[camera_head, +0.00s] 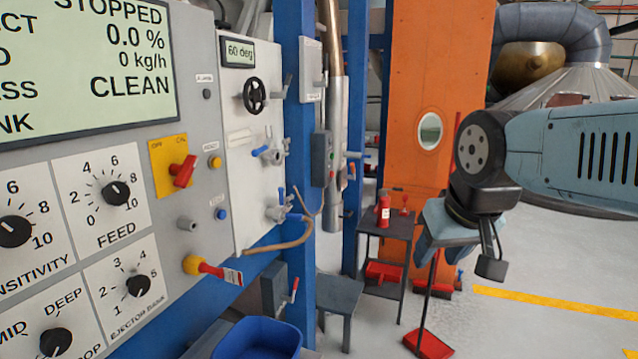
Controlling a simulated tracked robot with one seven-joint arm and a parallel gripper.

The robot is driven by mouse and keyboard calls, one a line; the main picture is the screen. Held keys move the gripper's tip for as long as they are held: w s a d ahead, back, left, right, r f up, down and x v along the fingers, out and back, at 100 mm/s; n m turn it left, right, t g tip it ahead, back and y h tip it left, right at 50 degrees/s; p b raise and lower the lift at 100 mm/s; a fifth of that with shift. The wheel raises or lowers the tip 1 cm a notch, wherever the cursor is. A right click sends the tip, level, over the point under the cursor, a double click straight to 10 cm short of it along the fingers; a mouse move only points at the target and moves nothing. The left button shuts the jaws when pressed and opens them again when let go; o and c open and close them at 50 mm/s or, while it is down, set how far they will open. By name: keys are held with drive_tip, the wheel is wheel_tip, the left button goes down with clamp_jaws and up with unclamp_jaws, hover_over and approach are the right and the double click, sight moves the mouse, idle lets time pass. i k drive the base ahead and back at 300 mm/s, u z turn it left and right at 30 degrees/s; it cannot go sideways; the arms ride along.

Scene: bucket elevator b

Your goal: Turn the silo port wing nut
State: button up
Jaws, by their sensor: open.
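I cannot make out a wing nut for certain in the head view. A large grey cone-topped vessel (570,90), which may be the silo, stands at the back right, partly hidden by my arm. An orange casing (400,90) with an oval window port (429,131) stands upright left of my arm. My gripper (440,242) hangs below the dark wrist, in front of the casing's right side in the picture. It is open, and no object shows in it. Its fingertips are hard to see from here.
A control panel with knobs and a red switch (182,170) fills the left. Blue posts (300,150) stand beside it. A small dark table (385,225) holds a red bottle (383,208). A stool (340,293) and blue bin (258,340) stand low. Floor at right is clear.

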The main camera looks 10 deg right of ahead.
sight(286, 198)
drive_tip(key=z, duration=0.05)
drive_tip(key=i, duration=1.1)
drive_tip(key=u, duration=0.6)
drive_tip(key=k, duration=0.65)
drive_tip(key=u, duration=0.15)
drive_tip(key=i, duration=0.75)
drive_tip(key=z, duration=0.1)
